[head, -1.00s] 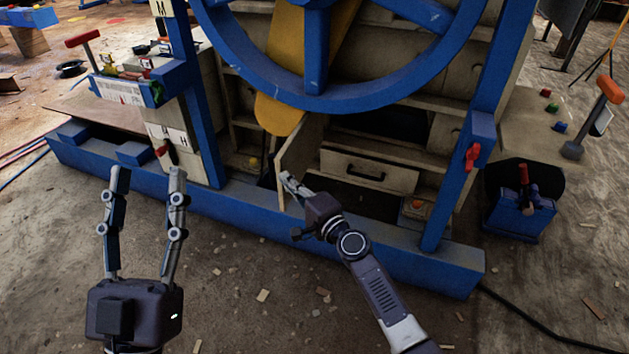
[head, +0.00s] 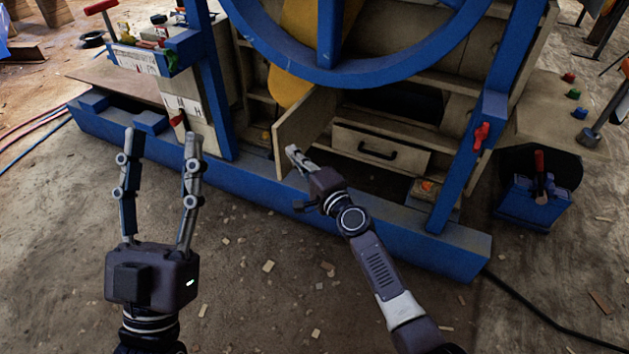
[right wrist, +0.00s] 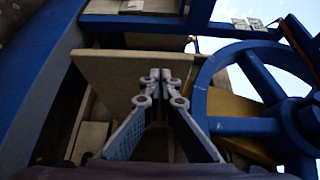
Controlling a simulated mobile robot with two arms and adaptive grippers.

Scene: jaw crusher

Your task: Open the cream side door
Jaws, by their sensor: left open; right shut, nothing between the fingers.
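The cream side door (head: 304,126) stands swung out from the crusher's front, left of the drawer, in the head view. In the right wrist view the door panel (right wrist: 112,80) fills the space behind my fingers. My right gripper (head: 292,151) is shut and empty, its fingertips close in front of the door's right-hand face; I cannot tell whether they touch it. The right fingers also show in the right wrist view (right wrist: 160,76). My left gripper (head: 161,134) is open and empty over the ground, left of the door and apart from the machine.
The blue base beam (head: 245,180) runs along the machine's front. The blue flywheel (head: 370,74) hangs above the door. A drawer with a black handle (head: 377,150) is right of the door. A blue box with a red lever (head: 533,198) stands at the right. The front ground is clear apart from small chips.

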